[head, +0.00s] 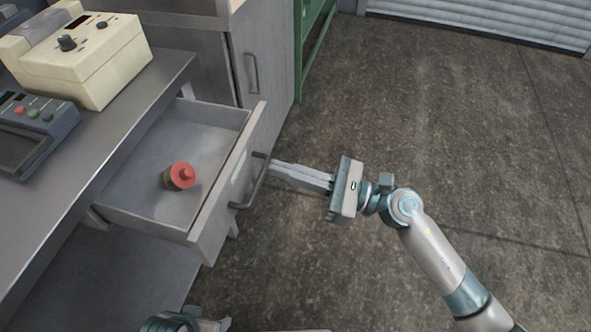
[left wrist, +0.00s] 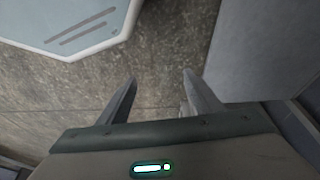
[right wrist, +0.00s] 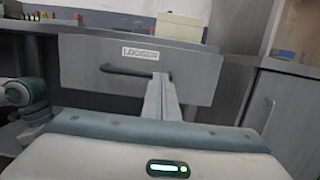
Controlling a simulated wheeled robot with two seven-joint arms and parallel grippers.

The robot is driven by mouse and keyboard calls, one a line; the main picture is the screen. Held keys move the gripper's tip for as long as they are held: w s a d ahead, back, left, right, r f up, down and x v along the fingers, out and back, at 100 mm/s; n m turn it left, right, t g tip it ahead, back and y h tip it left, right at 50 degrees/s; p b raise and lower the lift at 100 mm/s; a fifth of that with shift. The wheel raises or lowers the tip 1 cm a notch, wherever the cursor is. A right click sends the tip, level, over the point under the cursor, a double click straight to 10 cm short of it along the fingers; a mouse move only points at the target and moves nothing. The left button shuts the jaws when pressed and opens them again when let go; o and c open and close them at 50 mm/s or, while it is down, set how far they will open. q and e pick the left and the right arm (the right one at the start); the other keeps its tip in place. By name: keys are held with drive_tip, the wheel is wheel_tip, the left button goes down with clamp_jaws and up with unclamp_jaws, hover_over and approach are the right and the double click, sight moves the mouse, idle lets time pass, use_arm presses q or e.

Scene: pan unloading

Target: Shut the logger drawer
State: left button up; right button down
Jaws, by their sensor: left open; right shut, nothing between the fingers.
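The logger drawer (head: 212,222) is pulled out from under the grey bench, its inside open to view. In the right wrist view its front (right wrist: 205,75) carries a LOGGER label (right wrist: 139,54). A dark bar handle (head: 256,188) is on the front. My right gripper (head: 272,169) is shut and empty, its fingertips at the handle; I cannot tell whether they touch. In the right wrist view the fingers (right wrist: 160,80) point at the drawer front. My left gripper (left wrist: 158,82) is open and empty over the floor; only part of its arm shows at the head view's bottom edge.
A red-topped object (head: 181,176) stands inside the drawer. A cream instrument (head: 85,60) and a dark control box (head: 35,125) stand on the bench (head: 110,130). A grey cabinet (head: 265,75) is beyond the drawer. The floor (head: 450,120) to the right is clear.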

sight(250, 163)
drive_tip(key=x, duration=0.5)
drive_tip(key=f+p+x, duration=0.1)
drive_tip(key=x, duration=0.1)
drive_tip(key=shift+w+a, duration=0.2)
drive_tip(key=shift+a, duration=0.25)
drive_tip(key=x, duration=0.2)
drive_tip(key=f+x, duration=0.1)
drive_tip(key=x, duration=0.3)
drive_tip(key=shift+w+a+f, duration=0.1)
drive_tip(key=shift+a+f, duration=0.1)
drive_tip(key=shift+a, duration=0.2)
drive_tip(key=x, duration=0.4)
drive_tip(key=f+x, duration=0.1)
drive_tip(key=x, duration=0.1)
drive_tip(key=shift+w+a+f, duration=0.15)
drive_tip(key=shift+w+a, duration=0.05)
use_arm(q)
drive_tip(key=shift+s+a+g, duration=0.35)
drive_tip(key=shift+s+g, duration=0.05)
drive_tip(key=shift+s, duration=0.3)
use_arm(e)
drive_tip(key=shift+r, duration=0.2)
use_arm(q)
drive_tip(key=shift+w+f+b, duration=0.15)
drive_tip(key=shift+b, duration=0.15)
